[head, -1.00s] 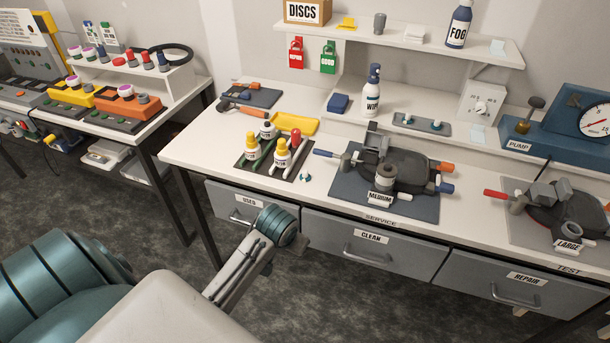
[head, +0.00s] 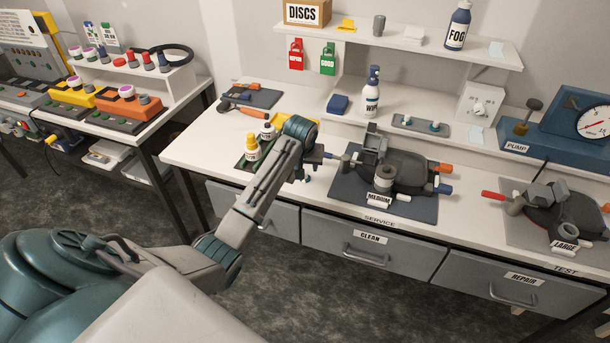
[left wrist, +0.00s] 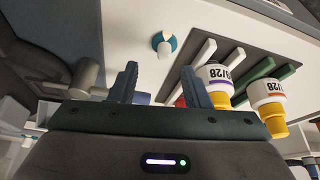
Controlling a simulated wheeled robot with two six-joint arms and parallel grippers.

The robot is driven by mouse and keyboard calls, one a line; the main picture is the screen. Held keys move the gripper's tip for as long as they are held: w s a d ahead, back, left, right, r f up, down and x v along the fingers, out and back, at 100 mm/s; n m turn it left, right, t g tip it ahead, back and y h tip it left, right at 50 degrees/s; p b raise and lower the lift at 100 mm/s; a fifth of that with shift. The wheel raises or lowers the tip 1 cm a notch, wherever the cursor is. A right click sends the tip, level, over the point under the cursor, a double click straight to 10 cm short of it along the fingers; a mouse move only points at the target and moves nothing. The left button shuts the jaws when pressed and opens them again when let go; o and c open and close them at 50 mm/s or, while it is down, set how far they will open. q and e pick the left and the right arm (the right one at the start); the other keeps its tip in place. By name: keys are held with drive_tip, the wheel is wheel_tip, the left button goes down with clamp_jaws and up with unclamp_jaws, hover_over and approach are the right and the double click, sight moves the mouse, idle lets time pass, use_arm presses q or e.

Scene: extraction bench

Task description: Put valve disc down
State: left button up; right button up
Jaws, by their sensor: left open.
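A small teal and white valve disc (left wrist: 164,44) lies on the white bench top beside the dark bottle mat (left wrist: 243,62). In the head view the valve disc (head: 307,179) is a small teal spot, partly hidden by my left arm. My left gripper (head: 318,155) is over the bench between the bottles and the medium unit (head: 400,170). In the left wrist view the left gripper (left wrist: 160,70) is open, its fingers apart with nothing between them. The disc shows beyond the fingertips, apart from them. My right gripper is not in view.
Yellow-capped bottles (head: 252,149) stand on the mat, close to one finger in the left wrist view. A wipe bottle (head: 371,96) stands at the back. The bench's front left is clear.

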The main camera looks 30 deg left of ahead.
use_arm(q)
drive_tip(key=shift+w+f, duration=0.1)
drive_tip(key=shift+f, duration=0.25)
drive_tip(key=p+x, duration=0.1)
drive_tip(key=x, duration=0.2)
drive_tip(key=p+x, duration=0.1)
drive_tip(key=shift+a+f+p, duration=0.15)
drive_tip(key=shift+a+p, duration=0.2)
drive_tip(key=shift+w+a+f, duration=0.1)
drive_tip(key=shift+w+f, duration=0.05)
drive_tip(key=shift+f, duration=0.35)
clamp_jaws()
